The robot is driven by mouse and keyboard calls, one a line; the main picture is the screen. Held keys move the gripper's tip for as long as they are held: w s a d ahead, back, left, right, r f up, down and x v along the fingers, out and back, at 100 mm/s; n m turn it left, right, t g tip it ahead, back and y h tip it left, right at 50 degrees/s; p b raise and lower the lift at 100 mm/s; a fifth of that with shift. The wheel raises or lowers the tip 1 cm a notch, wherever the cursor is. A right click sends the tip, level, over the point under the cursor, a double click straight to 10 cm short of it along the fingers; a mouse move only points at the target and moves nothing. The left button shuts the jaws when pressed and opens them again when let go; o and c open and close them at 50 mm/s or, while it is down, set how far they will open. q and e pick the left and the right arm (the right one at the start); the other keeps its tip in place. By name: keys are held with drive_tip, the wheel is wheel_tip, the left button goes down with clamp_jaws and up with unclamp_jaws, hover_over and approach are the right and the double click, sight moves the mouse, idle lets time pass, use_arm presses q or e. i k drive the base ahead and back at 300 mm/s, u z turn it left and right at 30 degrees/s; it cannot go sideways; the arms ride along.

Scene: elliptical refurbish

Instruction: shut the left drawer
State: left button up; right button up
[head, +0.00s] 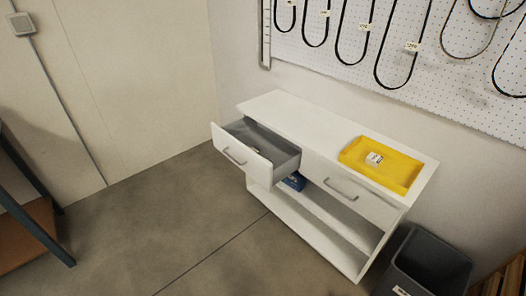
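The left drawer (241,158) of a white cabinet (290,112) is pulled well out, showing its grey inside. Its white front carries a grey bar handle (234,157). Neither of my grippers shows in the head view.
A yellow tray (400,180) with a small white box (374,159) stands on the cabinet top. A dark bin (440,262) stands at the right. The floor before the cabinet is clear.

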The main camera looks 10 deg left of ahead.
sight(235, 140)
drive_tip(key=u, duration=0.1)
drive_tip(key=i, duration=1.05)
drive_tip(key=z, duration=1.5)
drive_tip(key=k, duration=0.75)
drive_tip(key=u, duration=0.75)
drive_tip(key=i, duration=0.5)
drive_tip(key=u, duration=0.05)
